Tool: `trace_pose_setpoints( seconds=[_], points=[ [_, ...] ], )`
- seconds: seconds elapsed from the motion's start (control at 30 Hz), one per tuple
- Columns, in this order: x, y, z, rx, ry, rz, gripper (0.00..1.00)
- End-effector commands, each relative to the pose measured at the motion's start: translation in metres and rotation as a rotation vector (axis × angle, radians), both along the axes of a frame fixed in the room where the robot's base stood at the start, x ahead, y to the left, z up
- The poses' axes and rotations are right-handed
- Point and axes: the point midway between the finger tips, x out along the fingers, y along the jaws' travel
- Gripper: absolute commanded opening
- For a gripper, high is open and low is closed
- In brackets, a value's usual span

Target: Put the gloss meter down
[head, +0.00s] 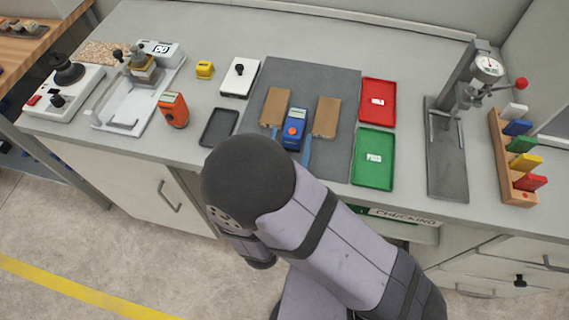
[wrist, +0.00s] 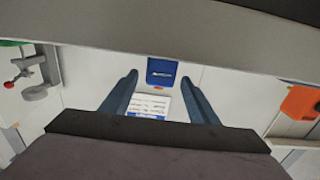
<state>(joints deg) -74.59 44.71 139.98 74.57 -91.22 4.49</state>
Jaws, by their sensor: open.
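A blue meter (head: 294,128) with an orange button, which I take to be the gloss meter, stands on the dark grey mat (head: 335,82) between two brown panels (head: 276,107) (head: 327,117). My gripper (head: 292,152) is open, its two blue fingers apart at the near end of the meter, one on each side. My arm hides part of the near table edge. In the wrist view a blue block (wrist: 162,70) lies beyond my open fingertips (wrist: 159,80), with a white printed label between the fingers. Whether the fingers touch the meter I cannot tell.
Red (head: 378,101) and green (head: 374,158) trays lie right of the mat. An orange meter (head: 173,109), a black tray (head: 219,127) and a yellow block (head: 205,69) are left. A dial gauge stand (head: 447,150) and coloured rack (head: 511,170) stand at the far right.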

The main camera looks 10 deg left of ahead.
Motion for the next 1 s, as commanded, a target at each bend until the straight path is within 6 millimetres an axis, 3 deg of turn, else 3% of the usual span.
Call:
trace_pose_setpoints(
  seconds=[0.2,0.4,1.0],
  points=[
    [-0.032,0.001,-0.001,0.001,-0.001,0.005,0.55],
    [-0.051,0.001,0.000,0.001,-0.001,0.002,0.55],
    [-0.059,0.000,0.000,0.001,0.000,-0.001,0.58]
  ],
)
